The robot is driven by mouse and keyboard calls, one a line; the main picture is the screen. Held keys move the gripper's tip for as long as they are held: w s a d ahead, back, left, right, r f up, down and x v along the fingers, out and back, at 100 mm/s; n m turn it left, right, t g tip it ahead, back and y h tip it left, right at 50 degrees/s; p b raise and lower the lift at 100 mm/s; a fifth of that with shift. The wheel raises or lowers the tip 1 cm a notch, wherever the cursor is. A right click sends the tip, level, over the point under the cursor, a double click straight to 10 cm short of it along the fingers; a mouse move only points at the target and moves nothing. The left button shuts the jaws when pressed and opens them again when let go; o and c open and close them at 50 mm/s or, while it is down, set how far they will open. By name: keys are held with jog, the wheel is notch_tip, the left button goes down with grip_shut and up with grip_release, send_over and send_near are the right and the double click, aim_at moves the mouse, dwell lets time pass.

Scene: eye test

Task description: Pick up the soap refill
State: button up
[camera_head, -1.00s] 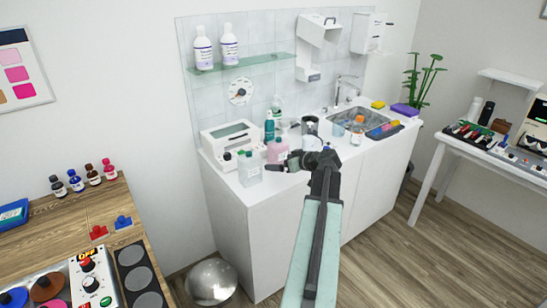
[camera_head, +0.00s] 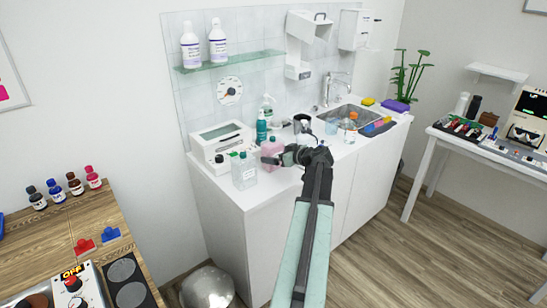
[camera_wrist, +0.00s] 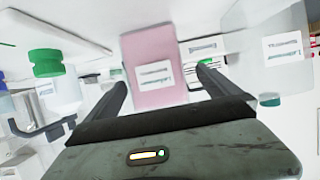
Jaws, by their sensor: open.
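A pink bottle (camera_head: 271,149) with a white label stands near the front edge of the white counter; it looks like the soap refill, but its label is too small to read. It also shows in the wrist view (camera_wrist: 155,55), ahead of and between my fingers. My gripper (camera_head: 281,157) is open beside it, to its right in the head view. In the wrist view my two dark fingers (camera_wrist: 160,88) are apart. The fingers partly hide the bottle's lower part in the head view, and I cannot tell whether they touch it.
A clear bottle (camera_head: 244,174) stands close on the left and a teal bottle (camera_head: 261,129) behind. A white device (camera_head: 220,143) is at the counter's left. A sink (camera_head: 343,117) and an orange-capped bottle (camera_head: 350,130) are to the right. A glass shelf (camera_head: 230,60) hangs above.

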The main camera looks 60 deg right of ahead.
aim_at(274, 155)
jog(key=w, duration=0.1)
jog(key=d+f+b, duration=0.1)
jog(key=w+f, duration=0.1)
jog(key=shift+w+d, duration=0.25)
jog(key=shift+w, duration=0.4)
jog(key=c, duration=1.5)
jog(key=shift+r, duration=0.1)
